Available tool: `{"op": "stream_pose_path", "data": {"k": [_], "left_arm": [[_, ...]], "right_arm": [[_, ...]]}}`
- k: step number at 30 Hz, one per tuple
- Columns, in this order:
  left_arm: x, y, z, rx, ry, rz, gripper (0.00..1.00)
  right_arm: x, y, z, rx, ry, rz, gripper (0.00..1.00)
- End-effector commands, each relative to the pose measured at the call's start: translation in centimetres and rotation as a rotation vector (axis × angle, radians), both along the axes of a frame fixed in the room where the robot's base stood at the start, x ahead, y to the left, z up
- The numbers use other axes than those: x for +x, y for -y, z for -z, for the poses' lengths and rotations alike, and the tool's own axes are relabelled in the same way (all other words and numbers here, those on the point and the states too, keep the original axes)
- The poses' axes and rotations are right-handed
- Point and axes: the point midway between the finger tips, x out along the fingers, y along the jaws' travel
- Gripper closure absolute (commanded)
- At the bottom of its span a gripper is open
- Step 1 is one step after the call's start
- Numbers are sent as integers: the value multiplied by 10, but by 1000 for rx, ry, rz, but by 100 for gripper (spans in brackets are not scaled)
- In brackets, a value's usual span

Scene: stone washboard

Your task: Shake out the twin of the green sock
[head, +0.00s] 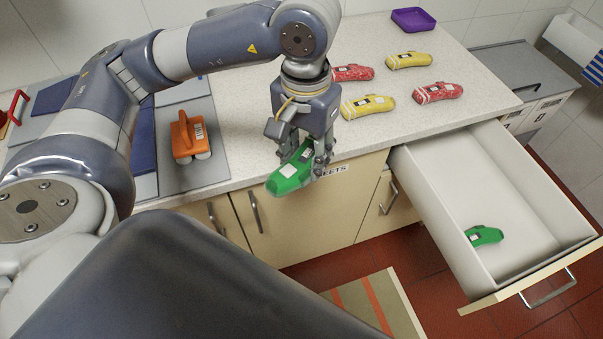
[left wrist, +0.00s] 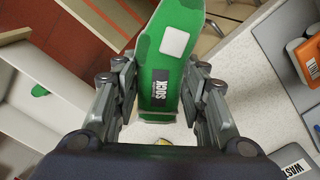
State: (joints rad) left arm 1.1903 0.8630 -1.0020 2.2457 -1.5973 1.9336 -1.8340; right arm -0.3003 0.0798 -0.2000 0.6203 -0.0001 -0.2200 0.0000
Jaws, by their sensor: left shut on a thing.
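My left gripper (head: 309,160) is shut on a green sock (head: 289,177) with a white patch. It holds the sock in front of the counter's front edge, above the floor. In the left wrist view the sock (left wrist: 168,70) sits between the two fingers (left wrist: 162,100) and shows a black label reading SOCK. A second green sock (head: 485,235) lies in the open drawer at the right; it also shows small in the left wrist view (left wrist: 40,91). My right gripper is not in view.
The open drawer (head: 450,185) juts out over the red floor. A striped mat (head: 365,305) lies below.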

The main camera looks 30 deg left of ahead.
Motion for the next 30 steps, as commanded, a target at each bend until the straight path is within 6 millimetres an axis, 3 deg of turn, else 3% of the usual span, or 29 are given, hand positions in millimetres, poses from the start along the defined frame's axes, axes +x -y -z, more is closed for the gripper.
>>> {"op": "stream_pose_path", "data": {"k": [1,3,5,12,21,26,30], "left_arm": [[-3,-1,27,5,-14,-2,77],[-2,-1,51,2,-9,-1,77],[0,0,54,1,0,0,77],[2,1,-47,-1,11,2,77],[1,0,-124,1,9,-2,77],[0,0,-150,1,2,-1,77],[-1,0,-123,2,-10,3,77]], "right_arm": [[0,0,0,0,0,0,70],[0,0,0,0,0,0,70],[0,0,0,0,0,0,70],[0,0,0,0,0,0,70],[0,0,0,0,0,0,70],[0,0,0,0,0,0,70],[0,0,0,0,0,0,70]]}}
